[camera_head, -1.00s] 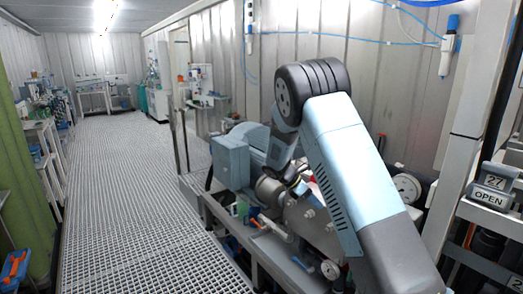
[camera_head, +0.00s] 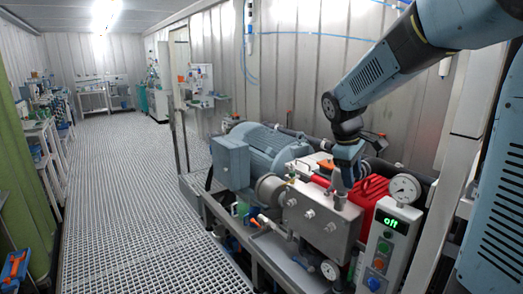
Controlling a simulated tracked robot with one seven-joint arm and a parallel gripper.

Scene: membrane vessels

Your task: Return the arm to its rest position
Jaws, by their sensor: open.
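My arm (camera_head: 385,75) is pale blue with dark joints. It enters from the upper right and slopes down to the left to a dark joint (camera_head: 330,104). From there its end bends down over the pump unit. My gripper (camera_head: 347,172) is at this lower end, just above the grey metal block (camera_head: 318,215). It is open. The fingertips are small and blend with the metal parts behind them, so I cannot tell whether they touch anything. I see nothing held.
The pump unit has a blue motor (camera_head: 270,150), a red housing (camera_head: 372,195), a round gauge (camera_head: 404,188) and a control box (camera_head: 388,250) reading "off". A metal wall stands behind. The grating walkway (camera_head: 140,220) at left is clear.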

